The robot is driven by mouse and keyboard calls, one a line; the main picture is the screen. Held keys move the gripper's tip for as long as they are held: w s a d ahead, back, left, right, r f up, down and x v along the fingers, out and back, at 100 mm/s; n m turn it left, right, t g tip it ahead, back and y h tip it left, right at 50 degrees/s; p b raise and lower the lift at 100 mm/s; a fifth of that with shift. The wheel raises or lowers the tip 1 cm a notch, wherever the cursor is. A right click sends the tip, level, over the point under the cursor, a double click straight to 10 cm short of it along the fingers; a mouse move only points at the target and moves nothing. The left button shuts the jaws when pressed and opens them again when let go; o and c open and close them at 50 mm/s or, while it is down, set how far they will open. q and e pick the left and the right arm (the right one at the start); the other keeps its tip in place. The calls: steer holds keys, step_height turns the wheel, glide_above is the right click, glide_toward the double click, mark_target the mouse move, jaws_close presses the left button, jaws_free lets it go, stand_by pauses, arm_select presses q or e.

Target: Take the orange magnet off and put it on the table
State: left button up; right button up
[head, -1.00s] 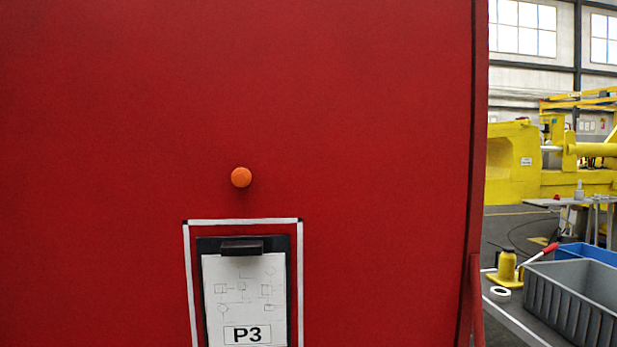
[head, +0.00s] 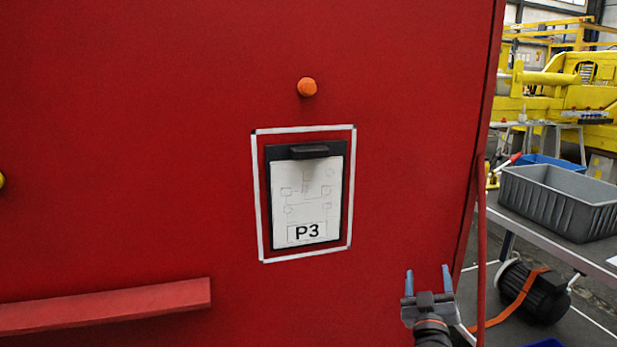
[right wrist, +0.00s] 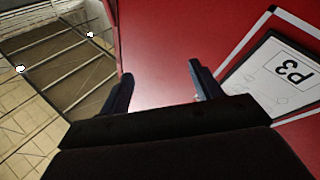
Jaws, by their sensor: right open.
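The orange magnet (head: 307,87) is a small round knob on the red panel (head: 150,120), above the white-framed clipboard marked P3 (head: 315,190). My right gripper (head: 429,280) is low and to the right of the clipboard, in front of the panel's right part. It is open and empty, its two fingers pointing up. In the right wrist view, the fingers (right wrist: 158,90) are apart with only red panel between them, and the clipboard (right wrist: 275,82) shows at the right. The magnet cannot be made out there. My left gripper is not in view.
A red ledge (head: 110,305) sticks out at the lower left of the panel. A yellow knob (head: 1,180) shows at the left edge. Right of the panel, a table (head: 540,232) holds a grey bin (head: 560,200) and a blue bin. A black motor (head: 532,292) lies below.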

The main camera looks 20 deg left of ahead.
mark_target(313, 84)
steer(key=s+a+r+n+g+y, duration=0.1)
steer(key=a+r+n+g+y, duration=0.1)
steer(key=a+r+n+y, duration=0.65)
steer(key=a+r+n+g+y, duration=0.1)
steer(key=a+r+n+y, duration=0.4)
steer(key=r+n+y, duration=0.65)
steer(key=s+a+r+n+g+h+b, duration=0.15)
steer(key=s+a+r+n+g, duration=0.25)
steer(key=a+r+n+g, duration=1.1)
steer(key=w+r+t+h, duration=0.2)
steer(key=w+h, duration=0.1)
steer(key=w+d+r+t+h, duration=0.1)
steer(key=w+r+t+h, duration=0.1)
steer(key=w+r+h, duration=0.1)
steer(key=w+d+r+t+h, duration=0.1)
steer(key=w+r+t+h, duration=0.1)
steer(key=h, duration=0.3)
steer(key=shift+w+r+t+b, duration=0.3)
steer(key=shift+w, duration=0.2)
steer(key=p+x, duration=0.2)
steer(key=x, duration=0.1)
steer(key=shift+w+a, duration=0.3)
steer(key=shift+w+a+f, duration=0.3)
steer(key=shift+w+f, duration=0.05)
steer(key=shift+w, duration=0.05)
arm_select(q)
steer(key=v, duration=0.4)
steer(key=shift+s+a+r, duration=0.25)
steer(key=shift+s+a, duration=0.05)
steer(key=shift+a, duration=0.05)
